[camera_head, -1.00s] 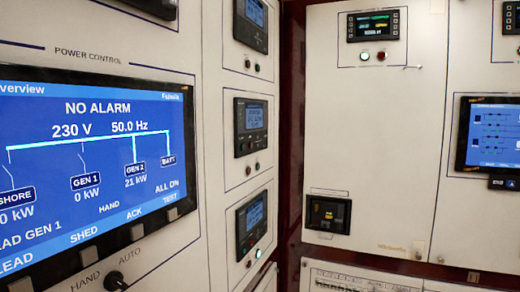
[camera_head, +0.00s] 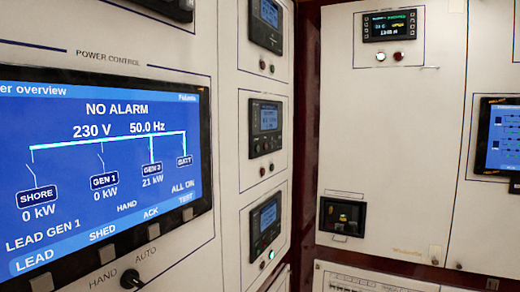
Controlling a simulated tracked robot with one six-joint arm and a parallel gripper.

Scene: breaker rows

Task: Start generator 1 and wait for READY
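The power control screen (camera_head: 102,165) fills the left side and reads NO ALARM, 230 V, 50.0 Hz. On it GEN 1 shows 0 kW with an open line, the other generator shows 21 kW on a closed line, and LEAD GEN 1 and HAND are shown. Three small control panels stand in a column: upper (camera_head: 266,21), middle (camera_head: 265,128), lower (camera_head: 265,225). Their text is too small to read, so I cannot tell which belongs to generator 1 or find READY. A lamp (camera_head: 270,254) below the lower panel is lit. My gripper is not in view.
A HAND/AUTO knob (camera_head: 133,279) sits below the big screen. On the right-hand wall are a small display (camera_head: 389,25) with two lamps below it, a black breaker unit (camera_head: 342,217) and another blue screen (camera_head: 500,137) at the right edge.

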